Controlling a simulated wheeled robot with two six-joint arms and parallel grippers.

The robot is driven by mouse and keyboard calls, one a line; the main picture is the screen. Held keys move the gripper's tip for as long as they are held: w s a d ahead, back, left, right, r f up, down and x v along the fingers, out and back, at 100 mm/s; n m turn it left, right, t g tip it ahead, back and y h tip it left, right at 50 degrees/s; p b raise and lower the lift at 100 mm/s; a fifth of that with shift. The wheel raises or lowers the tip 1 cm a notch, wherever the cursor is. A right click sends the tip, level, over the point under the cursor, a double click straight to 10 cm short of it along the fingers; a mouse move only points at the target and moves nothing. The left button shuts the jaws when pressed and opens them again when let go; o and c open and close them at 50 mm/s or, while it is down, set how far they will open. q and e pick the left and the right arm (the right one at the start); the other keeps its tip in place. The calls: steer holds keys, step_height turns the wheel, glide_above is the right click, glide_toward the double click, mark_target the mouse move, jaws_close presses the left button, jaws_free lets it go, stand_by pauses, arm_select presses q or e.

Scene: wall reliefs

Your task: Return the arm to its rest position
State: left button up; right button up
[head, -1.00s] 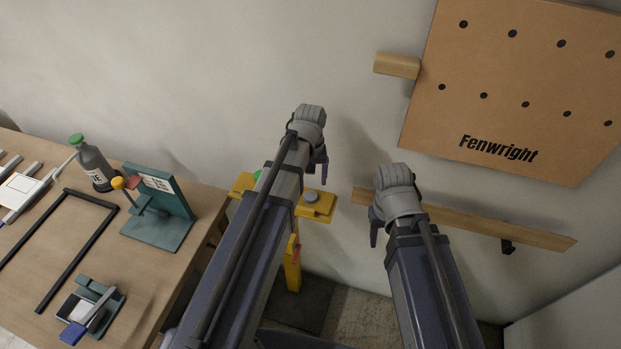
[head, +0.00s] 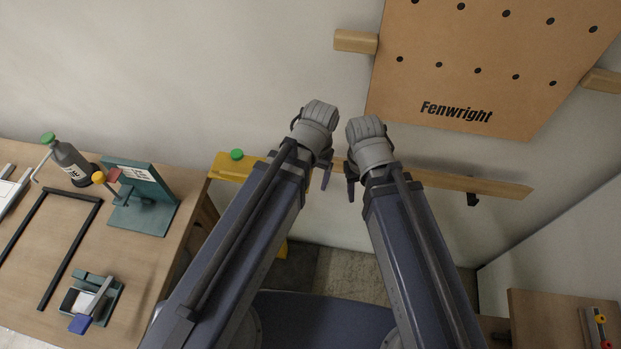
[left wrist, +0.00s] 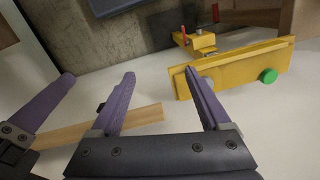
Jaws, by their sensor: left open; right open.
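My left gripper (head: 326,178) hangs at the end of the left arm, in front of the wall. In the left wrist view its two purple fingers (left wrist: 160,74) are spread with nothing between them. My right gripper (head: 351,187) is close beside it, pointing down. Only a dark finger of it shows clearly in the head view, and nothing is seen in it. Both arms reach forward from the bottom of the head view, and their grippers are near each other but look apart.
Behind the grippers is a wooden rail (head: 455,182) on the wall; a yellow bracket (head: 228,168) with a green knob (head: 237,154) is left. A pegboard (head: 470,75) marked Fenwright hangs upper right. A workbench (head: 125,262) with tools stands left, another wooden top (head: 545,320) lower right.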

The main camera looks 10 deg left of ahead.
arm_select(q)
steer(key=shift+s+d+m, duration=0.3)
steer(key=shift+s+m, duration=0.05)
steer(key=shift+s, duration=0.25)
steer(key=shift+s+d+m, duration=0.25)
steer(key=shift+s+m, duration=0.1)
steer(key=shift+s, duration=0.25)
step_height(320, 180, down, 6)
steer(key=b, duration=0.5)
steer(key=shift+b, duration=0.4)
